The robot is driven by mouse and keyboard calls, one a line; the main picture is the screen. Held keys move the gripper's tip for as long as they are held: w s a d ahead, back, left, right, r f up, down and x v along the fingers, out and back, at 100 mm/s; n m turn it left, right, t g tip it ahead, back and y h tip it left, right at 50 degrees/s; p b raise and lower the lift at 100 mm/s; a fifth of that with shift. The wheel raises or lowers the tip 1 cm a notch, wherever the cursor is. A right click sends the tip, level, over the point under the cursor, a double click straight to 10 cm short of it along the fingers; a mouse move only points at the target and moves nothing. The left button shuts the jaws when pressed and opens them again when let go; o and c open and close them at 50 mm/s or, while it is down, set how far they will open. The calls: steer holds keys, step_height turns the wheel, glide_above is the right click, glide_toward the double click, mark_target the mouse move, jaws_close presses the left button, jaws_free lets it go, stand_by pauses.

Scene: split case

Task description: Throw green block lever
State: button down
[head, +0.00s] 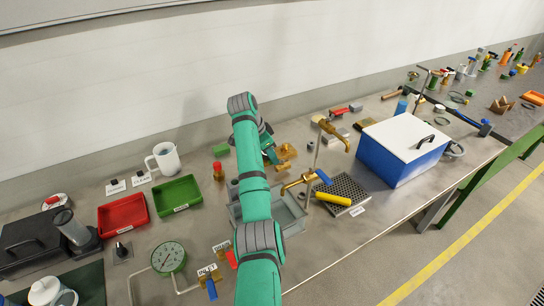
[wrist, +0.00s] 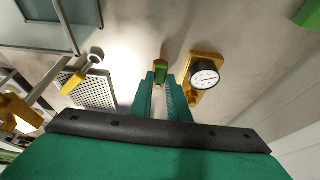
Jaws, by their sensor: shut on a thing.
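A green block lever (wrist: 160,69) shows at my fingertips in the wrist view. It is small, with a green body and a paler yellowish edge. My gripper (wrist: 163,78) is shut on it, with the teal fingers on either side; they hide its lower part. In the head view my gripper (head: 271,156) is low over the bench, beside a brass fitting (head: 287,152). My arm and gripper hide the lever there. How far the lever is turned cannot be told.
A round gauge (wrist: 205,74) on a brass body stands close right of my fingers. A perforated tray (head: 344,190) and the sink (head: 291,217) lie nearby. A blue box with a white lid (head: 405,138) stands right. A loose green block (head: 221,150) is left of my gripper.

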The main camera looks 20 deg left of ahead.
steer(key=c, duration=1.7)
jaws_free()
steer(key=shift+v, duration=5.45)
steer(key=shift+w, duration=0.1)
